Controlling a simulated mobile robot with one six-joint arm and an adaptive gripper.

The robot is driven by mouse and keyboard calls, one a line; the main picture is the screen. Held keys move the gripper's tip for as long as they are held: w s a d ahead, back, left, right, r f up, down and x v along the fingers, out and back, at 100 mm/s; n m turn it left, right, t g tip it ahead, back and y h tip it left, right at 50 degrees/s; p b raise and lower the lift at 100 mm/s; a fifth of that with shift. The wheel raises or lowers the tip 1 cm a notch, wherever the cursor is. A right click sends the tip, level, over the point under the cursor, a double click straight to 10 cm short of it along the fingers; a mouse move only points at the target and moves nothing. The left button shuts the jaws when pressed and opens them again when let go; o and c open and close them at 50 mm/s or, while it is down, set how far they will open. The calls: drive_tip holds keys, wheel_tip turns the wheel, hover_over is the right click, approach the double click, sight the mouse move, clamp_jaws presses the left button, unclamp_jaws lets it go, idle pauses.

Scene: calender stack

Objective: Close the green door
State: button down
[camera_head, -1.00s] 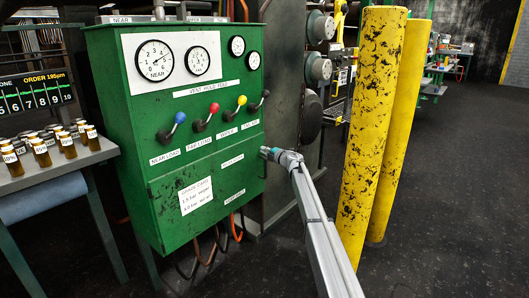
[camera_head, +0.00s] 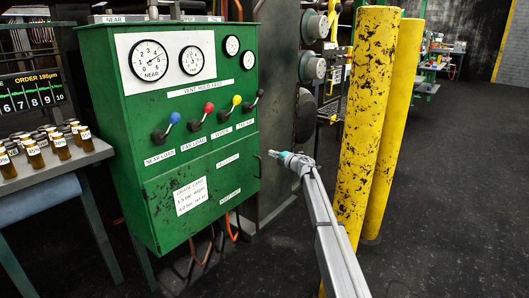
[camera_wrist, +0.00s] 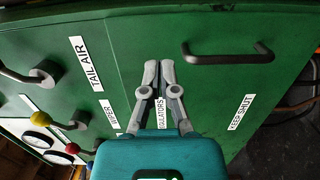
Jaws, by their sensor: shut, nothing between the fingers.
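The green door (camera_head: 212,212) is the lower front panel of the green cabinet. It looks flush with the front, with only a thin seam along its top, though a small gap would be hard to tell. Its dark bar handle (camera_head: 257,166) is near the right edge; the handle also shows in the wrist view (camera_wrist: 228,58). The door carries a "KEEP SHUT" label (camera_wrist: 241,112). My gripper (camera_head: 273,154) is just right of the handle, apart from it in the picture. In the wrist view my gripper (camera_wrist: 159,68) has its fingertips together, empty, in front of the door, left of the handle.
Levers with coloured knobs (camera_head: 236,101) and gauges (camera_head: 149,60) are above the door. Yellow posts (camera_head: 362,130) stand close right of my arm. A bench with brown bottles (camera_head: 61,148) is at left. Hoses (camera_head: 231,228) hang below the cabinet. Dark floor (camera_head: 450,190) is open at right.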

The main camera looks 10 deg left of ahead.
drive_tip(key=v, duration=0.6)
drive_tip(key=shift+w+d, duration=0.2)
drive_tip(key=shift+d, duration=0.05)
